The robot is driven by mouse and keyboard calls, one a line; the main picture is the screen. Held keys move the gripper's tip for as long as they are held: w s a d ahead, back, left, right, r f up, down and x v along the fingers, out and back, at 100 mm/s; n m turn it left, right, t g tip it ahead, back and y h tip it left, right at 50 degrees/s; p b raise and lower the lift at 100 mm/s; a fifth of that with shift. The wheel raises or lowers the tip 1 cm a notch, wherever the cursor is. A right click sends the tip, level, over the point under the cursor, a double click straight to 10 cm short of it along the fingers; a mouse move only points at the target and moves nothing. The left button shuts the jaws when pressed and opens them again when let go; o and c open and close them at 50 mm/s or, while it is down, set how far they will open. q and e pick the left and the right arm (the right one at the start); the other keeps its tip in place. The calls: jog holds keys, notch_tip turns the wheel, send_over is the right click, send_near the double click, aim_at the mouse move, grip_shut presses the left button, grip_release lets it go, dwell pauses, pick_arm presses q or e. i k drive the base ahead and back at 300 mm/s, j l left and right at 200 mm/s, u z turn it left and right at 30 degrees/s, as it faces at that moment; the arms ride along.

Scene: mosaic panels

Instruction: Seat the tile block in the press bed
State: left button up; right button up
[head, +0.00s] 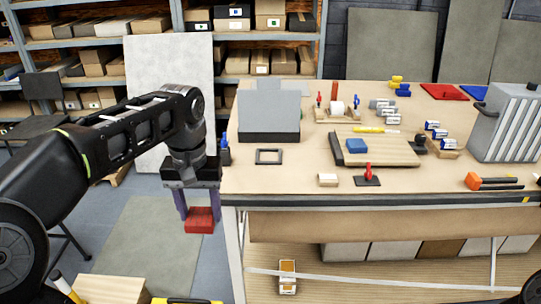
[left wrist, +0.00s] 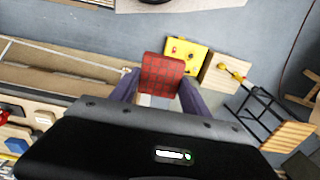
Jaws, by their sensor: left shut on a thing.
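The tile block (head: 200,220) is red. In the left wrist view the tile block (left wrist: 162,77) shows a dark grid on its face. My left gripper (head: 199,213) is shut on it, one purple finger on each side. It holds the block beyond the left side of the workbench, with floor behind it in the head view. A small black square frame (head: 269,150) lies flat near the bench's left edge. Behind it stands a grey panel on a dark base (head: 268,137). I cannot tell for sure which thing is the press bed. My right gripper is out of view.
The workbench (head: 250,182) has a wooden board (head: 385,151) with a blue block (head: 357,146), a red-handled clamp (head: 368,176) and a ribbed grey case (head: 508,125). Bare bench top surrounds the black frame. In the left wrist view a yellow object (left wrist: 186,52) lies below, on the floor.

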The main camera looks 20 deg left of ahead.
aim_at(269, 157)
jog(key=i, duration=1.4)
